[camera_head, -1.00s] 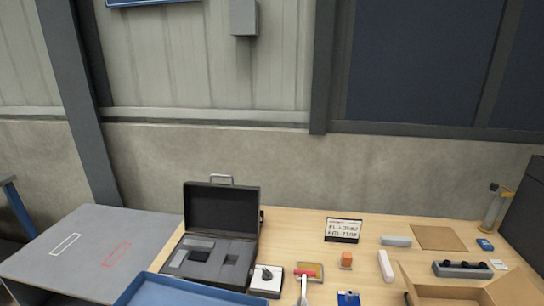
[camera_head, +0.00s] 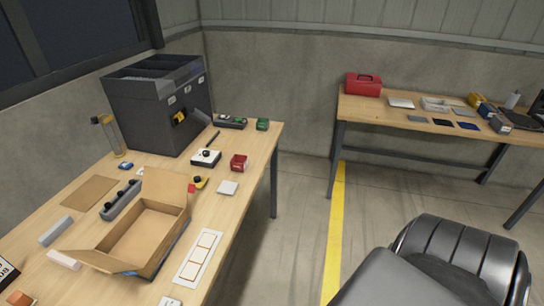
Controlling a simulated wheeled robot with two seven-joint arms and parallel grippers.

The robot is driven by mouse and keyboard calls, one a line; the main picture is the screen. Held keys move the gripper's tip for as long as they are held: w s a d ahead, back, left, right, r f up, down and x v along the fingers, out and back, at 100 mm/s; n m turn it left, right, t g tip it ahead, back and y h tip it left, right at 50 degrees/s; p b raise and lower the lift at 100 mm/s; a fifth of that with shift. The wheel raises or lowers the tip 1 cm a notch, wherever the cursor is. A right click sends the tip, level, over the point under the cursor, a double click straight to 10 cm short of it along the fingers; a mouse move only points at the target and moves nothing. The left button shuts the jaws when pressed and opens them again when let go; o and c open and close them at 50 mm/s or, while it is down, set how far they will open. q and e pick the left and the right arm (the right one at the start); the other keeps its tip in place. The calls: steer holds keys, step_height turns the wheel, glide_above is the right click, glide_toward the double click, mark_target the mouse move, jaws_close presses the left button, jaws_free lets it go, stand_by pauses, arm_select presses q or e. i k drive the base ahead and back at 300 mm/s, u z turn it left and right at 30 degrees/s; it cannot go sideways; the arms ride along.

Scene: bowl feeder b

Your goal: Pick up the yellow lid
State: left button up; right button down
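No piece is clearly a loose yellow lid. A yellow part (camera_head: 180,118) shows on the front of the large dark grey bin unit. A clear upright tube (camera_head: 111,138) with a dark and yellow top stands at the bench's left back. I cannot tell which of these, if any, is the lid. Neither of my grippers is in view.
The open cardboard box (camera_head: 185,222) takes up the bench middle. The dark bin unit (camera_head: 150,112) stands behind it. Switch boxes, a red block (camera_head: 239,162) and a white strip (camera_head: 198,256) lie around. A second table (camera_head: 385,112) stands right, across open floor with a yellow line (camera_head: 334,235).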

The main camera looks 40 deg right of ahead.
mark_target(199, 181)
steer(key=u, duration=2.3)
steer(key=k, duration=0.5)
steer(key=u, duration=1.75)
steer(key=k, duration=1.3)
